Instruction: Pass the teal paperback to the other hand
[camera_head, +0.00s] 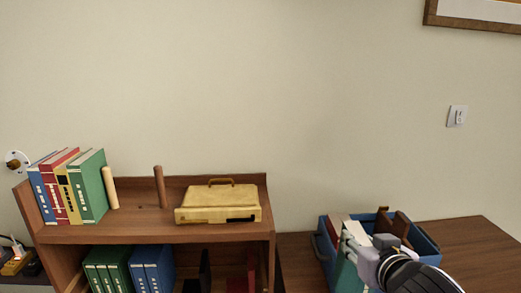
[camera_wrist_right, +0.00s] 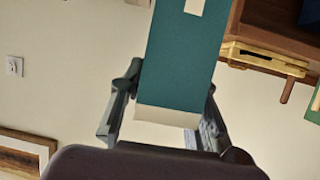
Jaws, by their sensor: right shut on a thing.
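The teal paperback (camera_head: 344,276) shows in the head view at the bottom right, partly cut off by the lower edge and partly behind my right gripper (camera_head: 355,248). In the right wrist view the teal paperback (camera_wrist_right: 180,65) is a teal slab with a pale label patch and a cream end. It sits between the two fingers of my right gripper (camera_wrist_right: 170,105), which is shut on it. My left gripper is in neither view.
A blue bin (camera_head: 427,246) with several items stands on the brown wooden surface (camera_head: 472,240) behind my right gripper. To the left, a wooden bookshelf (camera_head: 150,235) holds upright books (camera_head: 92,186) and a yellow case (camera_head: 218,208).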

